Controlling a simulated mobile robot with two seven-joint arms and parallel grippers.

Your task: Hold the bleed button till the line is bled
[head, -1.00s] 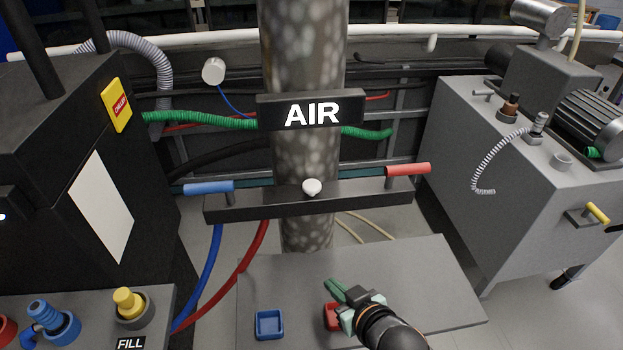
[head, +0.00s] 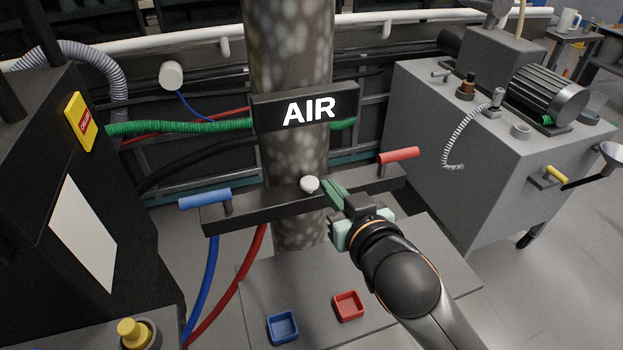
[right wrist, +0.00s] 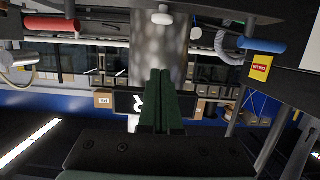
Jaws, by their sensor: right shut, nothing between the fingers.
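The white round button (head: 309,184) sits on the middle of the dark manifold bar (head: 260,207), under the AIR sign (head: 306,109). In the right wrist view the button (right wrist: 162,18) shows beyond my fingertips, with a visible gap. My right gripper (head: 331,188) is shut and empty, its green fingers just right of the button in the head view. They do not appear to touch it. The shut fingers (right wrist: 160,72) also show in the right wrist view. The bar carries a blue handle (head: 205,199) at left and a red handle (head: 398,155) at right. My left gripper is not in view.
A blue tray (head: 283,327) and a red tray (head: 348,306) lie on the grey plate below the bar. A black cabinet (head: 130,245) stands left, a grey machine (head: 450,140) right. Blue and red hoses hang under the bar. A pipe column stands behind it.

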